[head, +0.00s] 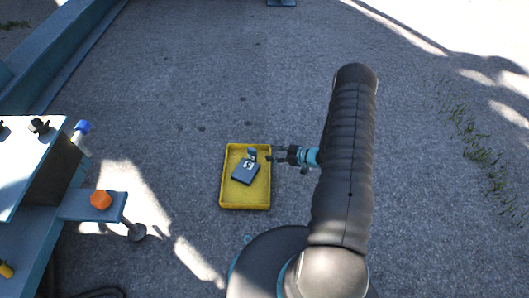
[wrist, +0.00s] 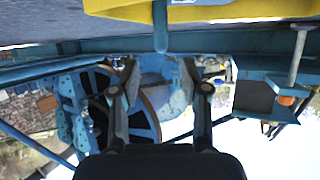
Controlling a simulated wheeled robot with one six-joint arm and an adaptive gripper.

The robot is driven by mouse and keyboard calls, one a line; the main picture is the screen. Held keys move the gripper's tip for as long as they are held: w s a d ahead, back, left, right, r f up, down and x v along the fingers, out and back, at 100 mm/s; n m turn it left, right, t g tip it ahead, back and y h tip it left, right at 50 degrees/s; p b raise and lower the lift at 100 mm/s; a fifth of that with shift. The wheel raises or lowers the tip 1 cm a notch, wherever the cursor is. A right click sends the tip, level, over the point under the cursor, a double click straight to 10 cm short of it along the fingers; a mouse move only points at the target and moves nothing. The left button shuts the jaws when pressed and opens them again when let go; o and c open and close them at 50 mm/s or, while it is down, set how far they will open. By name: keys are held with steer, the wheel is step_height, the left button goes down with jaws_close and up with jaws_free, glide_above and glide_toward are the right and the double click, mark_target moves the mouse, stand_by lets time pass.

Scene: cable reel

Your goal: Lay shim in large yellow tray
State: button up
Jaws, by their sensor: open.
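The large yellow tray (head: 246,203) lies on the paved ground in the middle of the head view. A dark blue-grey block with a white mark, which looks like the shim (head: 243,175), lies tilted in plan inside it. A smaller dark piece (head: 251,153) shows just behind the block; I cannot tell what it is. My gripper (head: 272,156) is at the tray's right rim, beside the block and apart from it. In the wrist view my gripper (wrist: 160,80) is open, with nothing between its fingers. The tray's yellow edge (wrist: 240,11) crosses the top there.
A blue steel frame with a bench (head: 30,150) stands at the left, with an orange knob (head: 101,200) on its arm. A blue beam (head: 60,60) runs behind it. A large reel (wrist: 140,120) shows in the wrist view. The pavement around the tray is clear.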

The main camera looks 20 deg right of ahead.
steer(key=w+d+r+m+h, duration=0.1)
steer(key=w+d+r+h, duration=0.25)
steer(key=r, duration=0.55)
steer(key=w+d+r+h, duration=0.3)
steer(key=w+r, duration=0.2)
steer(key=r, duration=0.4)
steer(key=s+r+m+h, duration=0.2)
steer(key=s+r+h, duration=0.1)
steer(key=r, duration=0.7)
steer(key=s+r+m+h, duration=0.2)
steer(key=r, duration=0.7)
steer(key=s+a+r+m+g+h, duration=0.1)
steer(key=s+a+r+m, duration=0.15)
steer(key=s+r, duration=0.45)
steer(key=s+a+r+m, duration=0.1)
steer(key=s+a+r, duration=0.3)
steer(key=s, duration=0.5)
steer(key=s+a+g+y, duration=0.1)
steer(key=s+a, duration=0.3)
steer(key=s, duration=0.4)
steer(key=s+a+r+m+g+y, duration=0.1)
steer(key=s+a, duration=0.3)
steer(key=s, duration=0.5)
steer(key=shift+a+r, duration=0.15)
